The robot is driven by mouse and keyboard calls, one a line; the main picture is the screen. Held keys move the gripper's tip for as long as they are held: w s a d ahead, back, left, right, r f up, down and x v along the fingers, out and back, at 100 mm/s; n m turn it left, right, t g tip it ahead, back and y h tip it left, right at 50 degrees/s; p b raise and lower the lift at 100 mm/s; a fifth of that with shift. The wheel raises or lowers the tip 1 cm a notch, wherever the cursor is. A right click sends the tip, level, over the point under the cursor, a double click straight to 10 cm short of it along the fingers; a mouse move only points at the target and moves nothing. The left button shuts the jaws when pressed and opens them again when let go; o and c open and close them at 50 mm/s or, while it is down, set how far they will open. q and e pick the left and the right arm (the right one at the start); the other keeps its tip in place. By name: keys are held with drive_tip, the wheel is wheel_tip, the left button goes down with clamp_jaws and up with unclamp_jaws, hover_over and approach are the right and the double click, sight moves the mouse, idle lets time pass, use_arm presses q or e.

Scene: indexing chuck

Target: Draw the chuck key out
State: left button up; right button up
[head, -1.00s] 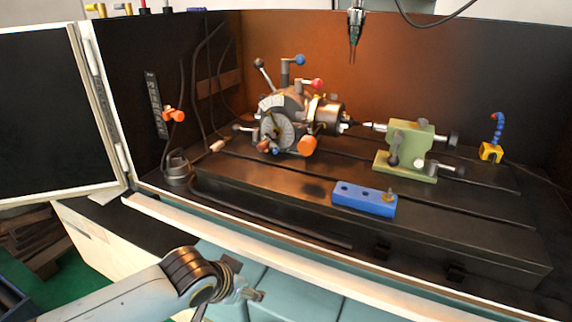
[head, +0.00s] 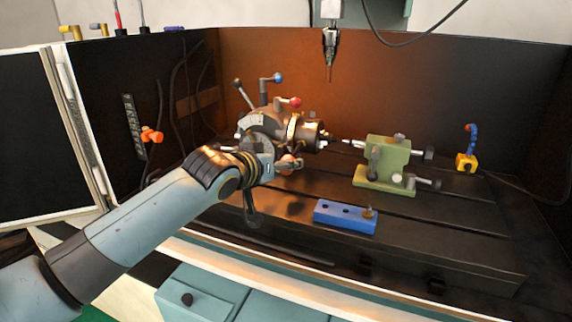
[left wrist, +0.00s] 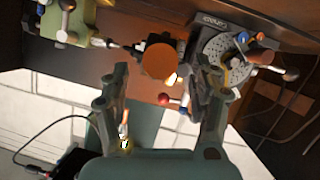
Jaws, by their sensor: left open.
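The indexing chuck (head: 307,135) sits on the dark machine bed, pointing right. An orange round knob (head: 290,158), which looks like the chuck key's handle, shows at its front, partly covered by my gripper. In the left wrist view the orange knob (left wrist: 158,60) appears as a disc facing the camera, between and beyond the fingers. The key's shank is mostly hidden behind it. My left gripper (left wrist: 165,85) is open and empty, with a finger on either side of the knob in the picture; contact is not visible. In the head view my left gripper (head: 278,168) is in front of the chuck.
A green tailstock (head: 385,165) stands right of the chuck. A blue block with holes (head: 346,216) lies on the bed in front. A spindle (head: 330,48) hangs above. Levers with a blue ball (head: 278,77) and red ball (head: 295,102) rise near the chuck.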

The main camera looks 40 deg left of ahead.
use_arm(q)
drive_tip(key=x, duration=0.4)
clamp_jaws()
idle(0.8)
drive_tip(key=shift+s+r+g+p, duration=0.1)
drive_tip(key=shift+r+g+p, duration=0.3)
drive_tip(key=shift+p, duration=1.25)
idle(0.7)
drive_tip(key=shift+s+f, duration=0.1)
drive_tip(key=shift+f, duration=0.05)
drive_tip(key=shift+s+d+p, duration=0.15)
drive_tip(key=shift+s+p, duration=0.5)
drive_tip(key=shift+p, duration=0.1)
drive_tip(key=shift+s+d+p, duration=0.2)
drive_tip(key=shift+s+p, duration=0.45)
drive_tip(key=shift+p, duration=0.1)
